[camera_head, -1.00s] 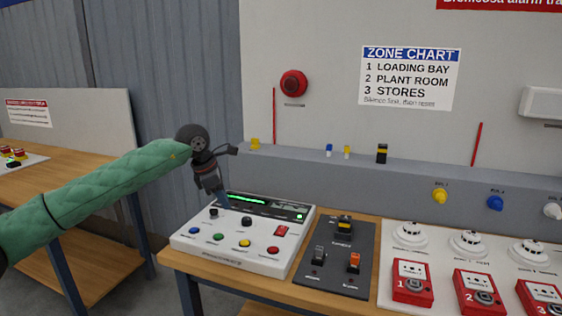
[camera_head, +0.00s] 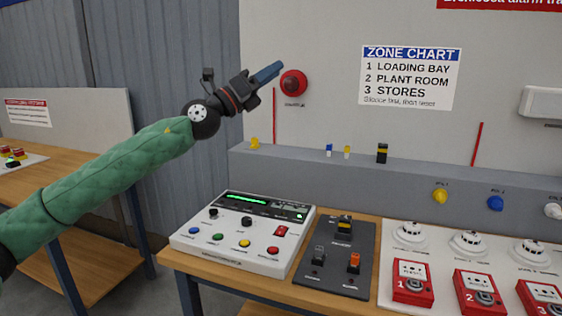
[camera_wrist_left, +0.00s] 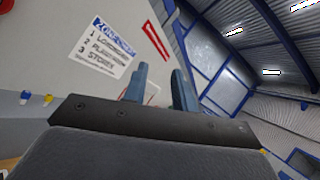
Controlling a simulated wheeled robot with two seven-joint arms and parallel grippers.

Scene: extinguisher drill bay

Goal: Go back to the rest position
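My left gripper (camera_head: 272,71) is raised high at the end of the green-sleeved arm, pointing up and right, in front of the wall beside the red round sounder (camera_head: 293,84). In the left wrist view its two blue-grey fingers (camera_wrist_left: 160,88) stand apart with a gap between them and nothing held. Below it, well clear, the white control panel (camera_head: 243,232) with coloured buttons and a lit green display lies on the bench. My right gripper is not in view.
A dark switch plate (camera_head: 334,258) sits right of the panel, then a white board with smoke detectors (camera_head: 469,243) and red call points (camera_head: 412,283). A grey ledge (camera_head: 300,172) runs behind. The zone chart (camera_head: 409,78) hangs on the wall. Another wooden bench (camera_head: 60,180) stands left.

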